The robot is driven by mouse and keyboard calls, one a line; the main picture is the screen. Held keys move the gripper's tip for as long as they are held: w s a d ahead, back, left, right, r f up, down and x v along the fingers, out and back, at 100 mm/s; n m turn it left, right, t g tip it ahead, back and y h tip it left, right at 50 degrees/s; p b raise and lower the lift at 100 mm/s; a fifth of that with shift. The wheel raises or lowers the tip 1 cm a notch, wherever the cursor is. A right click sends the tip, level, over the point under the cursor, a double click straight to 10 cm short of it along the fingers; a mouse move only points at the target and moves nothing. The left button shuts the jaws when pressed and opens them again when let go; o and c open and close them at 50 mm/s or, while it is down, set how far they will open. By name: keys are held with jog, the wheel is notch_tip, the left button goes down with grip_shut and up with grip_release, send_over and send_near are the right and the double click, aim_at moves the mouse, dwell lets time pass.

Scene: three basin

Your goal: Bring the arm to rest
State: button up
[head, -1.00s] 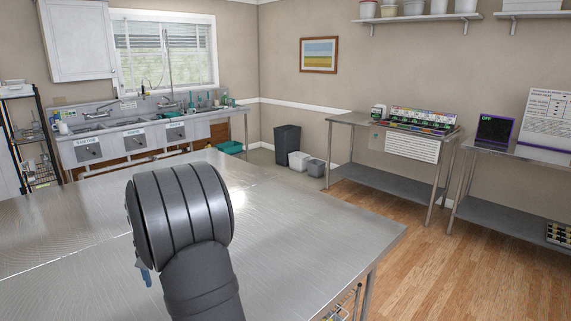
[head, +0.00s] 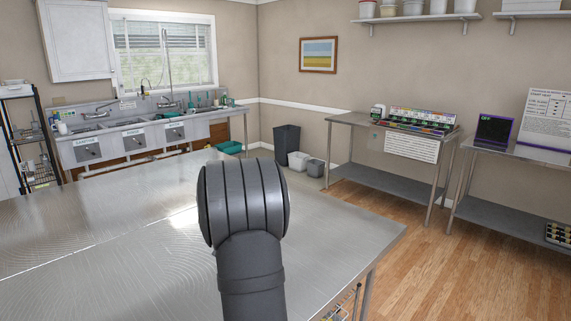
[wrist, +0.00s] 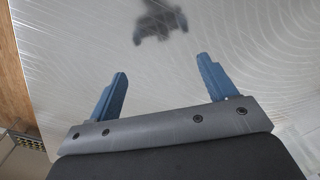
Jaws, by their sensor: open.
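My gripper (wrist: 165,72) shows in the wrist view with its two blue fingers spread apart and nothing between them. It is above the bare steel table (wrist: 215,35), which carries a dark blurred reflection. In the head view my dark grey arm stands over the middle of the steel table (head: 120,245). The gripper itself is hidden behind the arm there.
The table top is clear around my arm. A three-basin sink (head: 135,137) stands along the back wall under a window. A steel side table (head: 385,182) with colourful items stands at the right. Bins (head: 287,143) stand on the floor between them.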

jog(key=shift+m, duration=0.7)
jog(key=d, duration=0.5)
jog(key=w+d+f, duration=0.1)
jog(key=d, duration=0.1)
jog(key=shift+d, duration=0.15)
jog(key=s+a+r+n, duration=0.1)
jog(key=s+a+n, duration=0.1)
jog(key=a, duration=0.8)
jog(key=s+a+r+n, duration=0.2)
jog(key=s+a, duration=0.1)
jog(key=a, duration=0.7)
jog(key=shift+s+a, duration=0.3)
